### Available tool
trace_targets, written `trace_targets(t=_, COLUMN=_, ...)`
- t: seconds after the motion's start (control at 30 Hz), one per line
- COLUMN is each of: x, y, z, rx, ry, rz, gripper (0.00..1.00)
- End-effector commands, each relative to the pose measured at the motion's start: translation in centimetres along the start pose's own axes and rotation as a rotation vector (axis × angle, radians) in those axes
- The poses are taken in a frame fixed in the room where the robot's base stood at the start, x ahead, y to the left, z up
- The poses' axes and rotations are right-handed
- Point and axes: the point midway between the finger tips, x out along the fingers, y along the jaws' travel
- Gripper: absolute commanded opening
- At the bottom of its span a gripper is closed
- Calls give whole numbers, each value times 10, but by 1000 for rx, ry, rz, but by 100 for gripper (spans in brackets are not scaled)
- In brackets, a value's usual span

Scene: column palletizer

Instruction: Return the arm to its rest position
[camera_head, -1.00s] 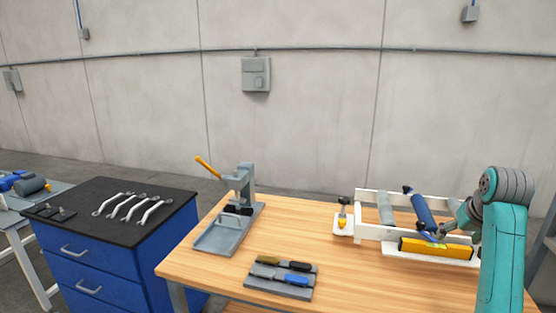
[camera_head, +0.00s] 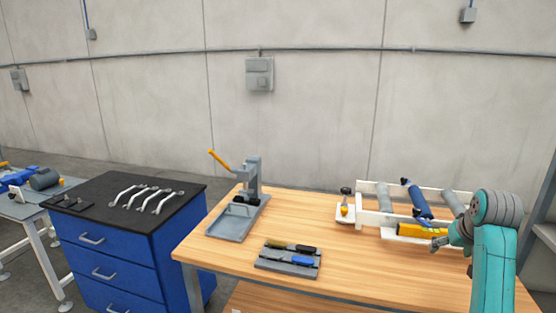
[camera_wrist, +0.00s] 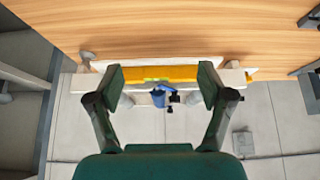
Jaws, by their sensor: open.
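My arm stands at the right of the head view, bent at its grey joint, with its teal end beside the white rack (camera_head: 376,227). My gripper (camera_wrist: 163,80) is open in the wrist view, its two dark green fingers wide apart with nothing held between them. In the head view my gripper (camera_head: 447,240) is small and partly hidden by the arm. The yellow bar (camera_head: 412,230) lies at the front of the rack; it also shows between and beyond the fingers in the wrist view (camera_wrist: 150,73). Whether the fingers touch anything cannot be told.
A blue tool (camera_head: 418,199) and grey cylinders lie across the rack. The wooden table (camera_head: 350,262) also bears a lever press (camera_head: 252,180), a grey tray (camera_head: 236,222) and a tool holder (camera_head: 285,264). A blue drawer cabinet (camera_head: 135,262) with wrenches stands at the left.

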Motion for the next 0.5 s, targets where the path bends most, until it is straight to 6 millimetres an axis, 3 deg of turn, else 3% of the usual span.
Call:
trace_targets(t=0.27, x=44, y=-17, z=39, rx=-8, ry=35, rz=-7, gripper=80)
trace_targets(t=0.5, x=98, y=-43, z=105, rx=-22, ry=96, rz=-17, gripper=80)
